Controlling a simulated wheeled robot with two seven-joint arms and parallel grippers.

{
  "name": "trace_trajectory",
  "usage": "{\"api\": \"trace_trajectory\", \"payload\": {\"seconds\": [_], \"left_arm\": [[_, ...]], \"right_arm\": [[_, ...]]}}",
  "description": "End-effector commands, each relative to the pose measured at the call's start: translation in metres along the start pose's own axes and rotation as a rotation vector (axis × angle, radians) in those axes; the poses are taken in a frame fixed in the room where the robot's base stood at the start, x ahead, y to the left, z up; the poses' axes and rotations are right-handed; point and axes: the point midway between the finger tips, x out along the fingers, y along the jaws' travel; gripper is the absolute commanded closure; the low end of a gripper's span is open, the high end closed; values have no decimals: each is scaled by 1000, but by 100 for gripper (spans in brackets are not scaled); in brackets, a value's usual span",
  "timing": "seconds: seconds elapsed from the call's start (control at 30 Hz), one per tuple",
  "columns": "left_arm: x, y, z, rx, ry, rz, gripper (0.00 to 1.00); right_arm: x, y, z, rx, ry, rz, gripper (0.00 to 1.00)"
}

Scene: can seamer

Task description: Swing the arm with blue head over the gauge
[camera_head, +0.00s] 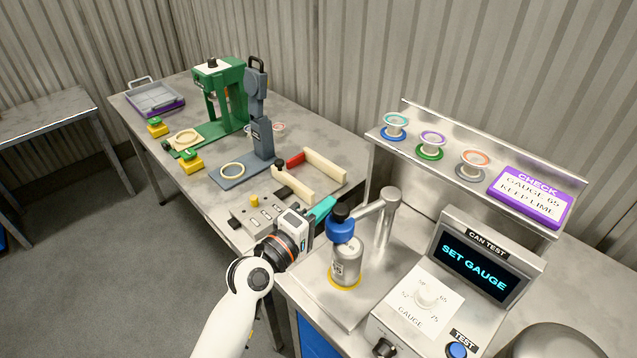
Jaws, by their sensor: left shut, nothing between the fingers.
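The swing arm (369,209) is a grey metal bar on an upright post, with a blue head (341,230) and black knob at its left end. The blue head is over a silver can-shaped piece (346,265) with a yellow ring at its base; I cannot tell whether they touch. A white dial plate labelled GAUGE (426,299) lies to the right on the tester. My left gripper (328,204) has teal fingers, shut and empty, just left of the blue head. Whether it touches the head is unclear. My right gripper is not in view.
The tester screen (473,266) reads SET GAUGE. A shelf (450,184) behind holds several coloured spools and a purple CHECK sign (531,196) reading GAUGE 65, KEEP LIME. A green press (222,100) and a grey seamer stand on the left bench. A blue TEST button (456,350) is in front.

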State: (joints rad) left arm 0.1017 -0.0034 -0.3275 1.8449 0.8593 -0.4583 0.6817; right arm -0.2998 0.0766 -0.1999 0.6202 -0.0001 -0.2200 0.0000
Motion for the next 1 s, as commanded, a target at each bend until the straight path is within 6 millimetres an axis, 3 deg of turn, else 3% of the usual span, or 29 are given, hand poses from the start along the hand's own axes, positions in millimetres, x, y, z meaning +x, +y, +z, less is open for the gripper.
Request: {"api": "trace_trajectory", "payload": {"seconds": [0.4,1.0], "left_arm": [[-11,-5,-32,-1,1,1,100],[-12,-2,-41,-5,13,7,100]], "right_arm": [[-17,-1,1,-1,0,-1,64],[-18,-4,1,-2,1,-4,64]]}}
